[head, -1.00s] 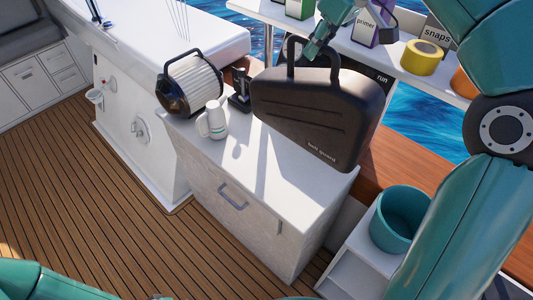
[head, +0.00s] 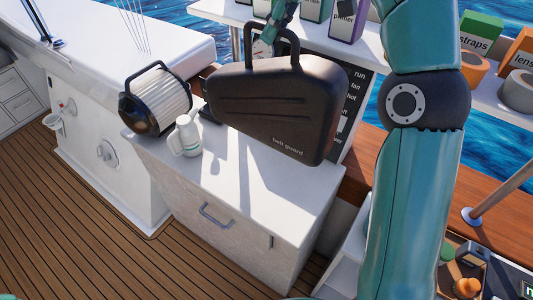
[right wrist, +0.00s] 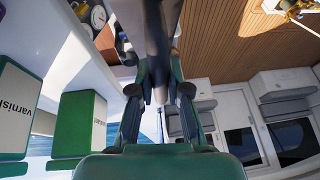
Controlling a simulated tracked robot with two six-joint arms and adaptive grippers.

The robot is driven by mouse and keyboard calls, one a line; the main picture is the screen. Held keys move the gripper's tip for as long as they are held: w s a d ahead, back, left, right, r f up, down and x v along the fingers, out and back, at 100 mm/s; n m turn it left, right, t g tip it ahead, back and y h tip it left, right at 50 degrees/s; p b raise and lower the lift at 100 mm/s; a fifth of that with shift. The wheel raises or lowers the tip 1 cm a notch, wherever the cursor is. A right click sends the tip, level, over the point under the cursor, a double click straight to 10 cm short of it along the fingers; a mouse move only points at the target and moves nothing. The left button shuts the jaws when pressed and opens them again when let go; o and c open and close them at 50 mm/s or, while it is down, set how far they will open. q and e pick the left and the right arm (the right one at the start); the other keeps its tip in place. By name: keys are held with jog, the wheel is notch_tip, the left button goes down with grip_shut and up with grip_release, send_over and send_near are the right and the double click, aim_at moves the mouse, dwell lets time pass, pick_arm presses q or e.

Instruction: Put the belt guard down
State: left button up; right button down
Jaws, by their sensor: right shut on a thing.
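The belt guard (head: 275,105) is a large dark case with a looped handle and its name on the lower right. It appears to hang over the white-topped cabinet (head: 290,205), casting a shadow on the top. I cannot tell exactly how high it is. My right gripper (head: 268,42) is shut on its handle at the top of the head view. In the right wrist view the dark handle (right wrist: 160,45) passes between the fingers. My left gripper is not in view.
A shelf behind holds boxes and tape rolls. The cabinet top's front right is bare.

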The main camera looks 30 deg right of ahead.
aim_at(274, 64)
notch_tip(274, 64, down, 7)
jog(key=b, duration=0.4)
jog(key=shift+s+f, duration=0.1)
jog(key=shift+s, duration=0.05)
notch_tip(274, 64, down, 13)
jog(key=b, duration=0.3)
jog(key=c, duration=1.1)
grip_release()
jog(key=shift+f, duration=0.1)
jog(key=shift+c, duration=0.2)
jog(key=p+v, duration=0.2)
jog(key=v, duration=1)
